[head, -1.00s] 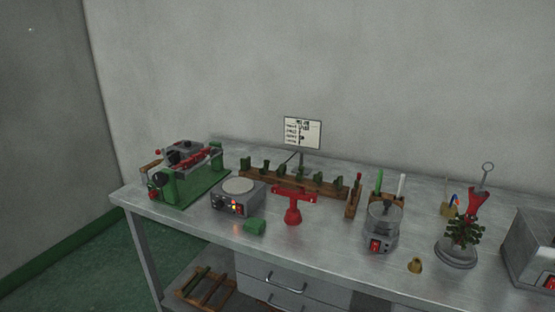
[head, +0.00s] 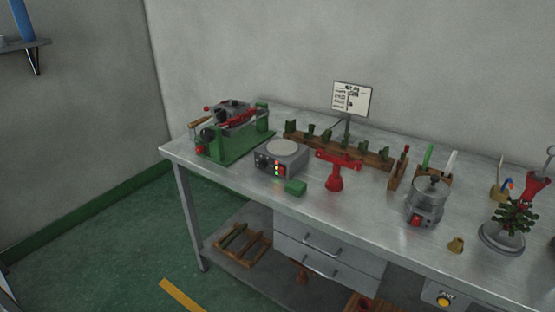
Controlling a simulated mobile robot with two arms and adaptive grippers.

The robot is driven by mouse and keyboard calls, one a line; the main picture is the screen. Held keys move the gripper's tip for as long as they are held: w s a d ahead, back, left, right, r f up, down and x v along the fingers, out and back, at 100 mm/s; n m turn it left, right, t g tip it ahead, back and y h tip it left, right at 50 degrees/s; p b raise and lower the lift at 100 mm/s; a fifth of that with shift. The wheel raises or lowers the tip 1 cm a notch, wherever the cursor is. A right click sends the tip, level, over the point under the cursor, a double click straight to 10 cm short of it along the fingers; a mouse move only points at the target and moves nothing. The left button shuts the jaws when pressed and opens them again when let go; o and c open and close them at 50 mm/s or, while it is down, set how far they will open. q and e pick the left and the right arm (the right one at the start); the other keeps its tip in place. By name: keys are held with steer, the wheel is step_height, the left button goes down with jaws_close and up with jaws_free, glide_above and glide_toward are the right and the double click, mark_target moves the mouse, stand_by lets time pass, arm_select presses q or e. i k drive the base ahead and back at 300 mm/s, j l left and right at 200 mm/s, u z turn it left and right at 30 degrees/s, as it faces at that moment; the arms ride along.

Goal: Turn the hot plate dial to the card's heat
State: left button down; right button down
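The hot plate (head: 281,158) is a grey box with a round pale top, standing on the metal bench left of centre. Its front panel (head: 270,167) carries dark controls on the left and small lit lamps on the right; the dial's setting is too small to read. The card (head: 353,99) is a white sheet on a stand at the back of the bench. It has dark writing and small marks that I cannot read from here. Neither of my grippers is in view.
A green machine (head: 236,138) stands left of the hot plate. A wooden rack (head: 369,156) is behind. A grey pot (head: 427,200) stands further right. The floor (head: 120,240) at left is clear.

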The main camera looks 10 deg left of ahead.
mark_target(262, 164)
steer(key=i+j, duration=0.1)
steer(key=j, duration=0.3)
steer(key=i+j, duration=0.1)
steer(key=j, duration=0.35)
steer(key=i+j, duration=0.15)
steer(key=j, duration=0.25)
steer(key=i+j+z, duration=0.1)
steer(key=j, duration=0.35)
steer(key=i+j, duration=0.1)
steer(key=j, duration=0.3)
